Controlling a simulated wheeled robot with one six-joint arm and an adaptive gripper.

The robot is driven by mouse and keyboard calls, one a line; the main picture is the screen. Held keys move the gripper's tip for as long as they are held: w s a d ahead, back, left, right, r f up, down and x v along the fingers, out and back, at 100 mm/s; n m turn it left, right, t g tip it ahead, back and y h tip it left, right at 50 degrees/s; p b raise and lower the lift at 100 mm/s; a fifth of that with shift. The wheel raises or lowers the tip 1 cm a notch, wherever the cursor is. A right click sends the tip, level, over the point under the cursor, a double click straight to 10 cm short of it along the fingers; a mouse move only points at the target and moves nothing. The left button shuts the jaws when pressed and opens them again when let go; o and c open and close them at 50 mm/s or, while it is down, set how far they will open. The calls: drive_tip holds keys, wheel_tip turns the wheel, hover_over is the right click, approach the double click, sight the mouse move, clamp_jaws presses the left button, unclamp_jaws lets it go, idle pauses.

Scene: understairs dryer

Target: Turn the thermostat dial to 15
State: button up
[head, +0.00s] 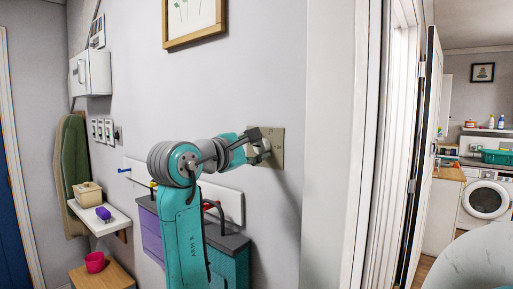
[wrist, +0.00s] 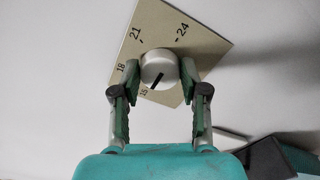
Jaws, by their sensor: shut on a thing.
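The thermostat is a beige square plate (head: 277,137) on the grey wall, also seen tilted in the wrist view (wrist: 205,50). Its round white dial (wrist: 157,65) sits on the plate, with 15, 18, 21 and 24 printed around it. The dial's black pointer line slants down-left in the wrist view, its end close to the 15 mark. My gripper (wrist: 160,68) has one finger on each side of the dial and is shut on it. In the head view my gripper (head: 259,147) reaches the plate and partly hides the dial.
A teal and purple cabinet with a grey top (head: 228,243) stands below my arm. A white door frame (head: 340,150) is right of the thermostat. A framed picture (head: 193,18) hangs above. A small shelf (head: 98,217) is at left.

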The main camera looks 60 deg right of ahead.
idle(0.5)
drive_tip(key=o, duration=1.1)
drive_tip(key=shift+o, duration=0.2)
drive_tip(key=v, duration=1.2)
